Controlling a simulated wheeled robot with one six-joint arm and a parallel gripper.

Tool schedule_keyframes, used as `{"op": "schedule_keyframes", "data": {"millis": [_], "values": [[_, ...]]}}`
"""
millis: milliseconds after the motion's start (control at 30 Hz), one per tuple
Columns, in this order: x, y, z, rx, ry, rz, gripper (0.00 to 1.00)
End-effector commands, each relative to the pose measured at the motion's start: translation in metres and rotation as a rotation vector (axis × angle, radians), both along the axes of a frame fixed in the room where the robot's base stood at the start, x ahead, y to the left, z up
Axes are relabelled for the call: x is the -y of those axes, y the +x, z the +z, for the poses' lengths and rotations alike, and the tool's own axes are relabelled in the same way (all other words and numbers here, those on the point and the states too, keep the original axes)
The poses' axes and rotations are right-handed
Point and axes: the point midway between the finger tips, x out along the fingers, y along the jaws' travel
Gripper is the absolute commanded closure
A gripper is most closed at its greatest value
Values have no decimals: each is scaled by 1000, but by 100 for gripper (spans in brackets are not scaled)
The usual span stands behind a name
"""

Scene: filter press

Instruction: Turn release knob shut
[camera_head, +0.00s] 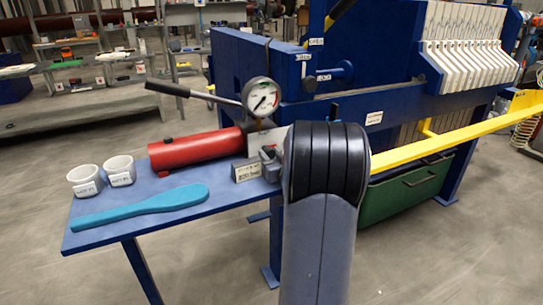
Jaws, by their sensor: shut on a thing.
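The red hand pump (195,149) lies on the blue side shelf (170,216). Its pale end block (261,138) carries a pressure gauge (261,97) and a black-tipped lever (195,94). My arm stands large in front and covers the right part of the pump end. Just left of it, a small grey and dark part of my gripper (271,164) shows low against the pump block. It is shut on the release knob. The knob itself is hidden, so its turn cannot be read.
Two white cups (85,181) and (119,171) and a teal paddle (140,207) lie on the shelf. The blue press frame (243,65), yellow rail (450,139) and green bin (410,185) are behind and right.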

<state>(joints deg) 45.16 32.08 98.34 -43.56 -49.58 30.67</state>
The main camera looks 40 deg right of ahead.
Motion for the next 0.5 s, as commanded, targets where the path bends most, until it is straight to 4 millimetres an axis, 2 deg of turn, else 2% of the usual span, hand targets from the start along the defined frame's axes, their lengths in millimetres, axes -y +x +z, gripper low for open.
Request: {"op": "schedule_keyframes", "data": {"millis": [300, 500], "values": [[-1, 0, -4, -63, -278, 0, 88], [-2, 0, -1, -86, -368, 0, 88]]}}
